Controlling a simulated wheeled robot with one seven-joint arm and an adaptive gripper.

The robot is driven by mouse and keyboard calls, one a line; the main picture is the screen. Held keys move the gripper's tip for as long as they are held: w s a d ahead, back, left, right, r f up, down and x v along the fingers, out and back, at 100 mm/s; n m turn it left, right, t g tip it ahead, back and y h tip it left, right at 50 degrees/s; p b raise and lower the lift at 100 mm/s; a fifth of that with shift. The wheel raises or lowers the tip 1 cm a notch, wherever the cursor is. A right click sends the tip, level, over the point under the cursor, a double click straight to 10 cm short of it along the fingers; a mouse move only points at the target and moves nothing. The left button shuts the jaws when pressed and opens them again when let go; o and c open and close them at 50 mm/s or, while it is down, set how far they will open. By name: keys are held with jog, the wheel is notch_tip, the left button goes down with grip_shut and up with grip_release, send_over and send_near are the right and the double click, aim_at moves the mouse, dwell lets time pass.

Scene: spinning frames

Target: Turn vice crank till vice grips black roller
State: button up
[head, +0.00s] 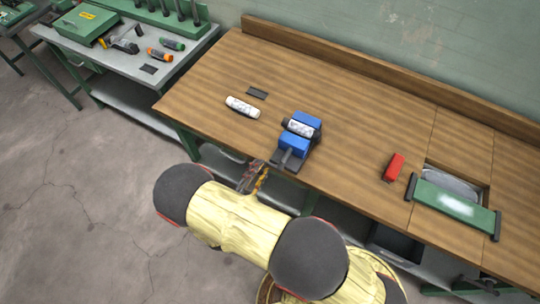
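A blue vice (293,145) stands at the front edge of the wooden bench, on a dark base. A pale, mottled roller with dark ends (299,128) lies between its two blue jaws; I cannot tell whether both jaws touch it. A grey part sticks out of the vice's front, but the crank (286,159) is too small to make out clearly. A second pale roller (243,107) with dark ends lies on the bench left of the vice. My gripper (254,174) is just off the bench edge, left of and below the vice's front; its finger opening is unclear.
A small dark block (257,92) lies behind the loose roller. A red object (393,167) and a green-framed tray (455,206) are to the right. A tool-covered side table (127,62) stands at the left.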

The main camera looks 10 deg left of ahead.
jog(key=x, duration=0.6)
jog(key=shift+w+d, duration=0.15)
jog(key=shift+w, duration=0.05)
jog(key=shift+c, duration=0.9)
grip_shut()
